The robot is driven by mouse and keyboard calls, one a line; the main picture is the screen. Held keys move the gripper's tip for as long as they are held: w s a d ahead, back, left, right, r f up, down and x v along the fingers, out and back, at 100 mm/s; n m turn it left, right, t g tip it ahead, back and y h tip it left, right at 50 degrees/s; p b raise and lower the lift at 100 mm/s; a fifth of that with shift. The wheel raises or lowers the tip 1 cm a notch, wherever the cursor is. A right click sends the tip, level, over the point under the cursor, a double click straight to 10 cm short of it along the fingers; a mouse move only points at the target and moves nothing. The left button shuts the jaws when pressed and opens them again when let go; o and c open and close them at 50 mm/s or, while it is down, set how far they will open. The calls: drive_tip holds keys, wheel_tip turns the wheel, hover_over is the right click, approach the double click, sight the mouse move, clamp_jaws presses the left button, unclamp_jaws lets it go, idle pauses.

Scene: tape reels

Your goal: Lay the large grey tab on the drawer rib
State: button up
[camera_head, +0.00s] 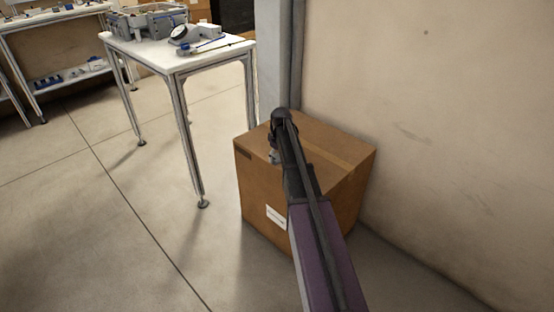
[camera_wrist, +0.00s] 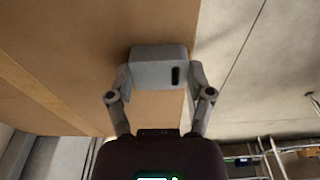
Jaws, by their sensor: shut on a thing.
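A grey block with rounded edges and a dark slot (camera_wrist: 150,70) is between the two fingers of my gripper (camera_wrist: 160,76) in the wrist view. I take it for the large grey tab. The fingers are shut on its two sides. In the head view my gripper (camera_head: 275,154) is small and partly hidden by my arm, in front of the cardboard box's top edge. I cannot tell whether the grey block touches the box. I cannot make out a drawer rib in either view.
A cardboard box (camera_head: 262,190) stands on the floor against the wall; its brown surface (camera_wrist: 60,50) fills much of the wrist view. The floor between is clear.

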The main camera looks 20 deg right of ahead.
sight(276, 156)
drive_tip(key=shift+c, duration=0.3)
drive_tip(key=shift+r, duration=0.15)
wheel_tip(276, 156, up, 3)
drive_tip(key=p, duration=0.3)
drive_tip(key=shift+r+p, duration=0.15)
drive_tip(key=shift+p, duration=0.15)
drive_tip(key=s+a+r+p, duration=0.1)
drive_tip(key=s+a, duration=0.3)
drive_tip(key=s, duration=1.1)
drive_tip(key=shift+s+a+r, duration=0.2)
drive_tip(key=shift+r+p, duration=0.1)
drive_tip(key=shift+p, duration=0.2)
wheel_tip(276, 156, up, 46)
drive_tip(key=p, duration=4.5)
drive_tip(key=shift+p, duration=0.4)
drive_tip(key=shift+w, duration=0.2)
